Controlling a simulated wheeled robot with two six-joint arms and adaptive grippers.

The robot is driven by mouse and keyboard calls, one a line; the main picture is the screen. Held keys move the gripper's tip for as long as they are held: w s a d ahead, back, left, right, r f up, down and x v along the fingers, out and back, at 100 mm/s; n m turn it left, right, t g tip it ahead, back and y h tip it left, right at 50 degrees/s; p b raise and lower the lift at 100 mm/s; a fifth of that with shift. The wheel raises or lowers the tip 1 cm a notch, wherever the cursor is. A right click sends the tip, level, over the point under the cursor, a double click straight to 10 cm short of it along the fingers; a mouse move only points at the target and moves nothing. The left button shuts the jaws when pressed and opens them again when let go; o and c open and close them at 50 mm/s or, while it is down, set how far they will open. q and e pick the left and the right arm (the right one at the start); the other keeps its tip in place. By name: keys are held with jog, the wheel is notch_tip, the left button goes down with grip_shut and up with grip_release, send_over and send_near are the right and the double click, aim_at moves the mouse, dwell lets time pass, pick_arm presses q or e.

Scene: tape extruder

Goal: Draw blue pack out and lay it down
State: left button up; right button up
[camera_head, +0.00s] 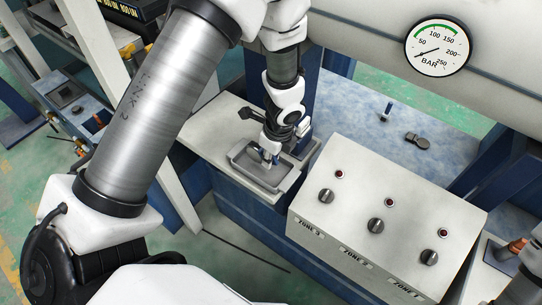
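My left gripper (269,157) points down into a shallow grey tray (245,177) on the pale ledge in the middle of the view. A small bluish and pale patch shows at its fingertips. It is too small to tell whether this is the blue pack or part of the gripper, or whether the fingers are open or shut. No blue pack can be made out clearly elsewhere. My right gripper is not seen; only a white piece of what may be my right arm shows at the lower right edge.
A control box (390,205) with several knobs and red lamps stands right of the tray. A pressure gauge (437,46) is on the grey cylinder above. A blue worktop (365,130) behind holds a small upright peg (387,111) and a dark metal part (417,139).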

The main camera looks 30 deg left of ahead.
aim_at(275, 176)
pick_arm(q)
jog(key=shift+d+f+y+b, duration=0.3)
jog(key=shift+y+b, duration=0.2)
jog(key=shift+b, duration=0.45)
jog(key=shift+d+f+y+b, duration=0.45)
jog(key=shift+y+b, duration=0.45)
jog(key=shift+b, duration=0.5)
jog(key=shift+s+f, duration=0.1)
jog(key=shift+f, duration=0.15)
jog(key=shift+d+f, duration=0.35)
jog(key=shift+f, duration=0.3)
jog(key=shift+d+f, duration=0.1)
jog(key=shift+f, duration=0.05)
jog(key=shift+d+f, duration=0.2)
jog(key=shift+f, duration=0.05)
jog(key=o, duration=0.6)
